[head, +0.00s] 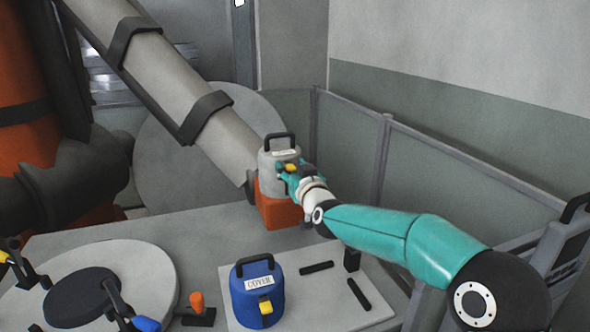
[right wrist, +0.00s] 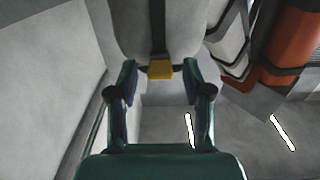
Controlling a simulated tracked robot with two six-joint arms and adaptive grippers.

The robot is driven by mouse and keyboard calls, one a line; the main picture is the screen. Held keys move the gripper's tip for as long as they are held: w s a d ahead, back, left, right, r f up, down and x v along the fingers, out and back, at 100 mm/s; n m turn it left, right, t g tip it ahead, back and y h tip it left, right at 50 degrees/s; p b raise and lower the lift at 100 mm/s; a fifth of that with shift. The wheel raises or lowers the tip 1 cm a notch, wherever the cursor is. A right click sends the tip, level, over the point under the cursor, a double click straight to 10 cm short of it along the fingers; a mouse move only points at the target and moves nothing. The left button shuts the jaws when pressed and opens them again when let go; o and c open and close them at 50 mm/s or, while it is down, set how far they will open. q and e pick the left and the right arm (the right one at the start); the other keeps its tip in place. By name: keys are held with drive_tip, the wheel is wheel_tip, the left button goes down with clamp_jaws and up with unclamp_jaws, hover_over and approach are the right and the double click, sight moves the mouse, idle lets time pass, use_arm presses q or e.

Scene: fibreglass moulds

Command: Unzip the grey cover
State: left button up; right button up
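The grey cover (head: 267,158) has a black handle on top and a white label. My right gripper (head: 288,169) is at the front of the grey cover. Its two fingers are apart on either side of the yellow pull, with gaps visible on both sides. The grey cover also fills the top of the right wrist view (right wrist: 187,28). My left gripper is out of view.
A blue cover (head: 240,300) with a label and yellow pull stands on a pale board (head: 338,300) on the table. A round plate (head: 155,275) with clamps lies to the left. A large grey-sleeved machine arm (head: 175,80) slants above. Grey fence panels (head: 430,185) stand behind.

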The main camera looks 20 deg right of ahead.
drive_tip(key=s, duration=1.2)
drive_tip(key=shift+d, duration=0.15)
drive_tip(key=shift+f, duration=0.15)
